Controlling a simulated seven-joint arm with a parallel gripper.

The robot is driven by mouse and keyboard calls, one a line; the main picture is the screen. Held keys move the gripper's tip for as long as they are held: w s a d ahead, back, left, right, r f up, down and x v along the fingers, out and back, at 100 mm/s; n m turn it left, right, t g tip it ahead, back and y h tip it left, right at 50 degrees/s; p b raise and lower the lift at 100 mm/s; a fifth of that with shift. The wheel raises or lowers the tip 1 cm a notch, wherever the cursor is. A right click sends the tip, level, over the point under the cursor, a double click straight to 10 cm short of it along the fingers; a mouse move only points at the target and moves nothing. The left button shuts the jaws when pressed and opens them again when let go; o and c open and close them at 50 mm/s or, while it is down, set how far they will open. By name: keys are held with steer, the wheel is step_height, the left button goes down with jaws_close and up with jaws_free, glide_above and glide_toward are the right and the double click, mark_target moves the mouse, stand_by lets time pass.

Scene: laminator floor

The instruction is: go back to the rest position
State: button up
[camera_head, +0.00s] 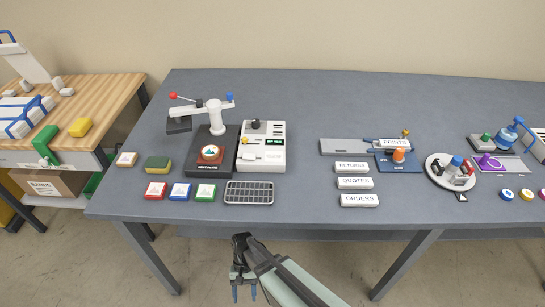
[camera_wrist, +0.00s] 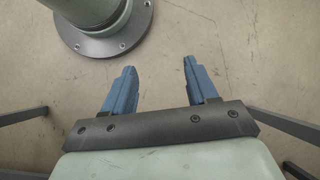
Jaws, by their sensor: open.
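My gripper (camera_head: 245,291) hangs below the front edge of the grey table in the head view, with its fingers pointing down. In the wrist view my gripper (camera_wrist: 158,80) shows two blue fingers spread apart with nothing between them. Only bare floor lies beneath the fingers. My arm reaches in from the bottom of the head view, in front of the table, and touches nothing.
The grey table (camera_head: 300,220) holds a press-like device (camera_head: 212,145), a white control box (camera_head: 262,148), a dark grid tray (camera_head: 249,193), label blocks (camera_head: 355,183) and a round white tray (camera_head: 435,176). A wooden bench (camera_head: 105,90) stands left. Floor in front is clear.

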steer(key=s+d+f, duration=0.1)
steer(key=s+d, duration=0.2)
steer(key=d, duration=0.6)
steer(key=s+d+f+m, duration=0.1)
steer(key=s+d+f, duration=0.1)
steer(key=d, duration=0.8)
steer(key=s+d+f+m, duration=0.1)
steer(key=s+d, duration=0.3)
steer(key=d, duration=0.5)
steer(key=shift+s+d+f, duration=0.15)
steer(key=shift+s+f, duration=0.2)
steer(key=shift+f, duration=0.25)
